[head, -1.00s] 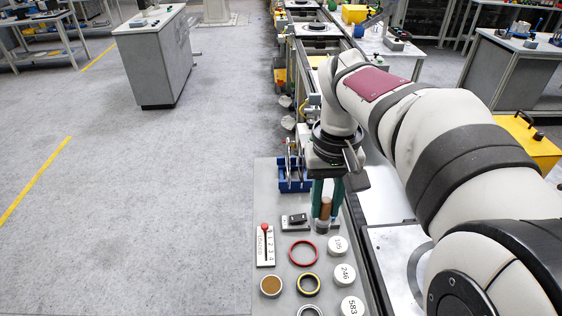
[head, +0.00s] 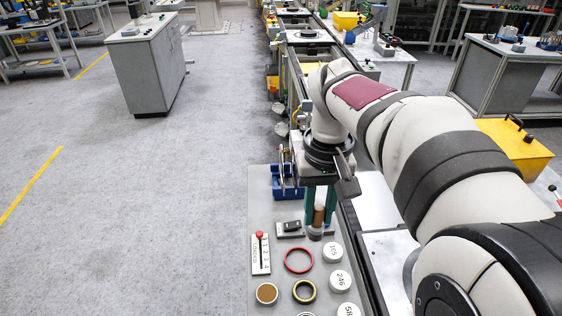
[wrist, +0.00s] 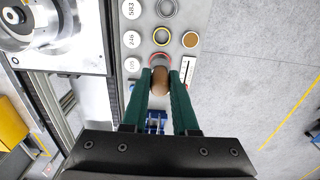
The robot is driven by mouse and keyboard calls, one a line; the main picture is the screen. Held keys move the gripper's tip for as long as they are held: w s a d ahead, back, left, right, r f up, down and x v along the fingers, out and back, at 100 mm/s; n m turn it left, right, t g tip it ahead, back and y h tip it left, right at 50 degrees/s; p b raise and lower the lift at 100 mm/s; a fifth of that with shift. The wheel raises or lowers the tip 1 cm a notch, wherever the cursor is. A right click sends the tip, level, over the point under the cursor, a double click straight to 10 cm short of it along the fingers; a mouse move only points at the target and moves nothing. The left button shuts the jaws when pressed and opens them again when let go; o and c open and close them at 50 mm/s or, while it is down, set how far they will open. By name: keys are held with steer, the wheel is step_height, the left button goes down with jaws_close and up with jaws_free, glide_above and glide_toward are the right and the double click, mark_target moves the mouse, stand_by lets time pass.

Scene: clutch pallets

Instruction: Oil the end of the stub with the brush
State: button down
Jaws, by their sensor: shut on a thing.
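My gripper (wrist: 160,85), with green fingers, is shut on the brown handle of the brush (wrist: 161,76). In the head view the handle (head: 319,215) points down below my wrist, over the grey board, with a short grey part at its lower end. I cannot tell whether that part is the brush's own or a holder, or whether it is clear of the board. The bristles are not visible. At the upper left of the wrist view is a round metal assembly (wrist: 35,20) on a pale plate. I cannot make out the stub clearly.
The board carries a red ring (head: 299,260), a yellow-and-black ring (head: 304,291), a round brown-filled dish (head: 266,293), several white numbered discs (head: 340,280) and a red-knobbed lever scale (head: 260,253). A blue bin (head: 285,182) stands behind. Open floor lies left.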

steer(key=a+f+g, duration=0.1)
steer(key=a+f, duration=0.2)
steer(key=f, duration=0.3)
steer(key=w+a+f+g+y, duration=0.1)
steer(key=a+f, duration=0.2)
steer(key=f, duration=0.4)
steer(key=a+f+g+y, duration=0.1)
steer(key=a+f, duration=0.2)
steer(key=f, duration=0.4)
steer(key=shift+w+f, duration=0.2)
steer(key=shift+w, duration=0.15)
steer(key=shift+f, duration=0.55)
steer(key=shift+d+f, duration=0.1)
steer(key=shift+f, duration=0.5)
step_height(320, 180, up, 7)
stand_by(0.7)
stand_by(0.4)
